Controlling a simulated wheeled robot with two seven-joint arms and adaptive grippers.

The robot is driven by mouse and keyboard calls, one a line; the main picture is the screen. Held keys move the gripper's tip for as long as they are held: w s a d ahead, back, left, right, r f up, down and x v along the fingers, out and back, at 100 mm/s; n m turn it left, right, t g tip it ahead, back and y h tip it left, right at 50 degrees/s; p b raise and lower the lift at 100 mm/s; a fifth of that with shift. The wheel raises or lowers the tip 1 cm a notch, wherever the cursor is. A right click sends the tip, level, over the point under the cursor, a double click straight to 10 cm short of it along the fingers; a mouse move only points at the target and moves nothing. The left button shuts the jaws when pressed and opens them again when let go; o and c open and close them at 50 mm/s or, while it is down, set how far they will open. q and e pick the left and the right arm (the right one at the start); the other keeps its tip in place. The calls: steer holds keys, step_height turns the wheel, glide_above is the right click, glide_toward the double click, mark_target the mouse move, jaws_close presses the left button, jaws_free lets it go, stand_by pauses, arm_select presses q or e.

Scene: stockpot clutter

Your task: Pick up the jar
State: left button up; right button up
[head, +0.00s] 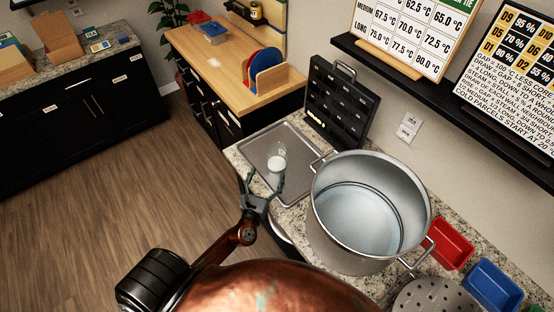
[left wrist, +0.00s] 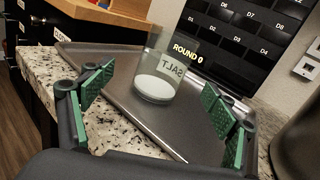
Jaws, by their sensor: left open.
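A clear jar (head: 277,158) with white contents stands upright on a grey metal tray (head: 255,149) on the counter. In the left wrist view the jar (left wrist: 158,76) carries the word SALT and stands ahead of the fingers, between them in the picture. My left gripper (head: 264,188) is open and empty, just short of the jar. Its green-padded fingers (left wrist: 160,110) are spread wide at both sides of the left wrist view and do not appear to touch the jar. My right gripper is not in view.
A large steel stockpot (head: 321,234) stands right of the tray, close to my left gripper. A black labelled panel (head: 338,103) stands behind the tray. Red (head: 451,243) and blue (head: 493,286) bins and a perforated steel piece (head: 430,297) lie right of the pot.

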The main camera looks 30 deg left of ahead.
mark_target(273, 165)
arm_select(q)
steer(key=shift+w+d+f+m+h, duration=0.3)
steer(key=shift+d+m, duration=0.1)
steer(key=shift+m, duration=0.2)
steer(key=shift+w, duration=0.25)
steer(key=p+x, duration=0.1)
steer(key=x, duration=0.5)
steer(key=shift+a, duration=0.15)
steer(key=shift+w+a+f, duration=0.1)
steer(key=shift+w, duration=0.4)
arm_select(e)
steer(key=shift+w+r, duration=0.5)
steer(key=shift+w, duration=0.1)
arm_select(q)
steer(key=shift+c, duration=0.6)
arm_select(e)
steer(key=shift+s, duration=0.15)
arm_select(q)
steer(key=c, duration=1.3)
steer(key=shift+c, duration=0.3)
